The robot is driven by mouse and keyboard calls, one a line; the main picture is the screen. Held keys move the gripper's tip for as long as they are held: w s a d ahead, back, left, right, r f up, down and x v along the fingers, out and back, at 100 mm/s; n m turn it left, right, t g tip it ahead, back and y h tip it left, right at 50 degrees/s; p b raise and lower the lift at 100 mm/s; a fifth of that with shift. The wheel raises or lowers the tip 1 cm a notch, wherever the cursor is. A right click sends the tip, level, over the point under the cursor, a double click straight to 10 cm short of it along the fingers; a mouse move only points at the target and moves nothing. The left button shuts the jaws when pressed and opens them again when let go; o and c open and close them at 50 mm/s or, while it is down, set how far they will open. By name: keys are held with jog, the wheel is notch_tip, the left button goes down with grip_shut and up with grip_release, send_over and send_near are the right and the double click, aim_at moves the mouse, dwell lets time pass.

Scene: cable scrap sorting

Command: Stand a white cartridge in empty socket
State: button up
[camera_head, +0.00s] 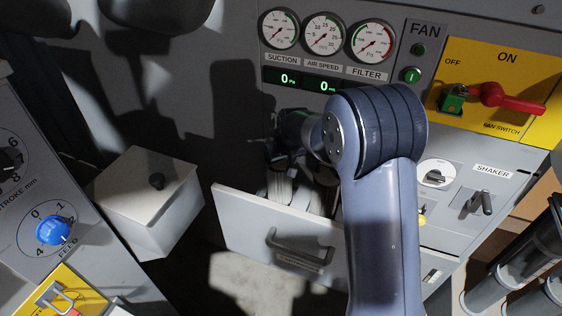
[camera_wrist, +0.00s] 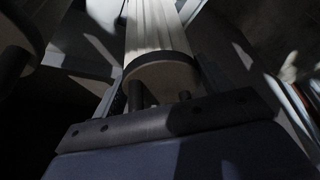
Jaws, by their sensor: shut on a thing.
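My gripper (camera_head: 287,158) is over the open drawer (camera_head: 262,232), partly hidden by my arm. In the wrist view, my gripper (camera_wrist: 165,92) is shut on a white ribbed cartridge (camera_wrist: 158,28) at its dark-rimmed end. In the head view, white cartridge shapes (camera_head: 279,190) show below the gripper, inside or just above the drawer. I cannot tell there which one is held or whether it touches the drawer. Another pale round-ended cartridge (camera_wrist: 28,28) lies in shadow at the wrist view's left. The sockets are not clearly visible.
A grey lidded box (camera_head: 150,205) stands left of the drawer. The panel above has gauges (camera_head: 323,35) and a red fan switch handle (camera_head: 505,98). A shaker lever (camera_head: 482,202) is on the right. Dark-framed clear cylinders (camera_head: 520,265) stand at lower right.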

jog(key=shift+s, duration=0.1)
dwell(0.5)
jog(key=o, duration=1.5)
jog(key=shift+o, duration=0.2)
jog(key=b+v, duration=0.2)
jog(key=v, duration=0.9)
jog(key=shift+f, duration=0.1)
jog(key=p+x, duration=0.1)
jog(key=x, duration=1)
jog(key=shift+p, duration=0.35)
